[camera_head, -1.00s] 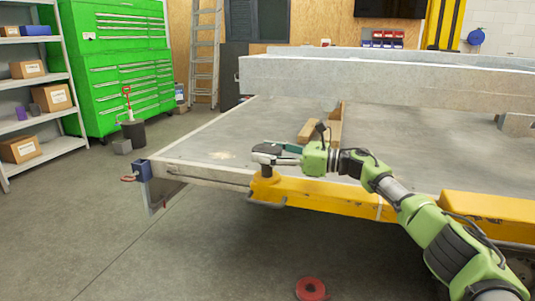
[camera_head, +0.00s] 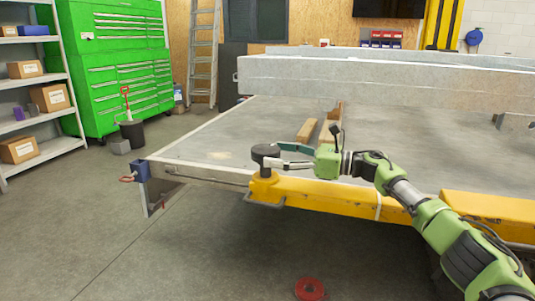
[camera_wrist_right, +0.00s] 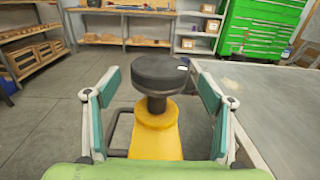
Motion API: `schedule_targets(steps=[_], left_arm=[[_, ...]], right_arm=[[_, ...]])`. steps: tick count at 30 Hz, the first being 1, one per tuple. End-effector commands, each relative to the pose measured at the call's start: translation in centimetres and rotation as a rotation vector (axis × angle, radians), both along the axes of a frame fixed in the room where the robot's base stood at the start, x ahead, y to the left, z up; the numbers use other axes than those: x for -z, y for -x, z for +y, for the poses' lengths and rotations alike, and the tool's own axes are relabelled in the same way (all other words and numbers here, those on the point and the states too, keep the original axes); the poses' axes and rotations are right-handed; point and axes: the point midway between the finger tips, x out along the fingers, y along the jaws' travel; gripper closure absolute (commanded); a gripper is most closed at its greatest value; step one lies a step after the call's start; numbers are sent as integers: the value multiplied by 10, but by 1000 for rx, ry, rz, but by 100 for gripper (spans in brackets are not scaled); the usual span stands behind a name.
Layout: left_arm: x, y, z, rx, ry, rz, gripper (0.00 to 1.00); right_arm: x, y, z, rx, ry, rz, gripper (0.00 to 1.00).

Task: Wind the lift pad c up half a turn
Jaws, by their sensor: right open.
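The lift pad is a black round disc (camera_head: 265,153) on a short dark stem at the left end of a yellow lift arm (camera_head: 330,193). In the right wrist view the pad (camera_wrist_right: 158,72) stands upright on its stem above a yellow collar. My right gripper (camera_head: 282,156) is just right of the pad in the head view. In the right wrist view its two teal-padded fingers (camera_wrist_right: 157,88) are spread wide and empty, with the pad ahead between them and a gap on each side. My left gripper is not in view.
The grey trailer deck (camera_head: 235,130) lies right behind the pad, its blue corner block (camera_head: 141,170) to the left. A bent metal bar (camera_head: 266,203) sticks out below the pad. A red ring-shaped object (camera_head: 310,289) lies on the floor.

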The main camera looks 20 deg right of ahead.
Motion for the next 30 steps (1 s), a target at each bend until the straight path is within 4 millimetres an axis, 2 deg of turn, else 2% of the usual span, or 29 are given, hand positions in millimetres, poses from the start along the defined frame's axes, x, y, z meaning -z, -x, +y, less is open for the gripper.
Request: schedule_targets(steps=[1,6,12,19,30], left_arm=[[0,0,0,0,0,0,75],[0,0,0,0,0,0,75],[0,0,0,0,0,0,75],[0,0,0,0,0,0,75],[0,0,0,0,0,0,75]], right_arm=[[1,7,-12,3,1,2,25],[1,28,-40,1,1,2,25],[1,44,-61,0,0,1,25],[1,49,-67,-1,0,1,25],[4,47,-62,1,-13,11,25]])
